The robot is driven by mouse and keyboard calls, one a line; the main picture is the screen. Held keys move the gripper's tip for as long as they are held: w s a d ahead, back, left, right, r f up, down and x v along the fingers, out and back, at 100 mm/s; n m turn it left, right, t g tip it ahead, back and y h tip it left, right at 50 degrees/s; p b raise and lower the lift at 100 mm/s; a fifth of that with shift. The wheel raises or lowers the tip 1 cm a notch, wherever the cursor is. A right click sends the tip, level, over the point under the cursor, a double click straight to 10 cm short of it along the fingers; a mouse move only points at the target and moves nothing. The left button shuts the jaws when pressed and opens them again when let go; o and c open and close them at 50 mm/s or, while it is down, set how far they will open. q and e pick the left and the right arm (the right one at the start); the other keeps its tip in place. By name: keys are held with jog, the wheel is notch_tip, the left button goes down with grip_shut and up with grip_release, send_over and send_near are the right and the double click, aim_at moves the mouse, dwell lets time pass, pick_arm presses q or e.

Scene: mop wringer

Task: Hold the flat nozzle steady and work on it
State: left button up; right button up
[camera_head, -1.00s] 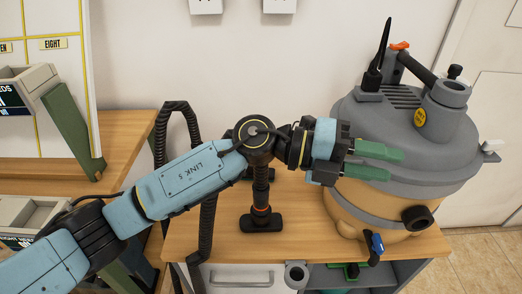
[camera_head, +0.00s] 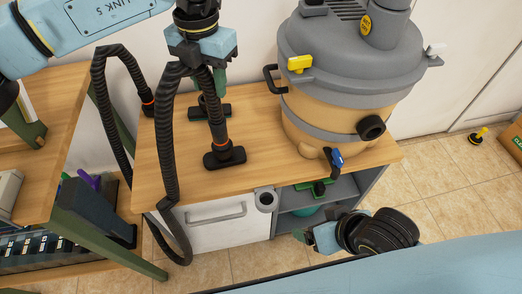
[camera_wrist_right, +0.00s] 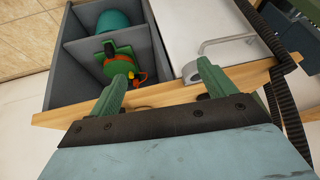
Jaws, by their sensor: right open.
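A black flat nozzle (camera_head: 225,157) stands on the wooden bench top at the lower end of an upright black tube with an orange ring. A second black flat base (camera_head: 209,110) sits just behind it. My left gripper (camera_head: 219,80) points down from above, behind the upper part of the front tube. One green finger shows beside the tube; the other is hidden, so its grip cannot be judged. My right gripper (camera_head: 308,236) is low in front of the bench. The right wrist view shows its two green fingers (camera_wrist_right: 162,86) wide apart and empty.
A grey-lidded tan drum (camera_head: 345,95) with yellow and blue latches stands on the bench's right. Black ribbed hoses (camera_head: 168,130) loop over the bench's left and front. Below are a white drawer (camera_head: 212,225) and grey open shelves (camera_head: 345,190). Floor at the right is mostly clear.

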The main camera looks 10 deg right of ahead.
jog(key=w+d+r+n+t+h, duration=0.1)
jog(key=w+d+r+n+t, duration=0.1)
jog(key=w+r+n+t, duration=0.7)
jog(key=w+a+r+n+t+y, duration=0.4)
jog(key=w+r+n+t+y, duration=0.1)
jog(key=w+r+n, duration=0.3)
jog(key=s+a+n+g+y, duration=0.2)
jog(key=a+n+g+y, duration=0.45)
jog(key=n, duration=0.85)
jog(key=n+g+h, duration=0.3)
jog(key=n+g, duration=0.1)
jog(key=n, duration=0.8)
send_near(231, 153)
jog(key=shift+d+y, duration=0.1)
jog(key=shift+y, duration=0.15)
jog(key=shift+w+d+f, duration=0.1)
jog(key=shift+f, duration=0.2)
jog(key=shift+w+f, duration=0.15)
jog(key=shift+f, duration=0.05)
jog(key=x, duration=1.3)
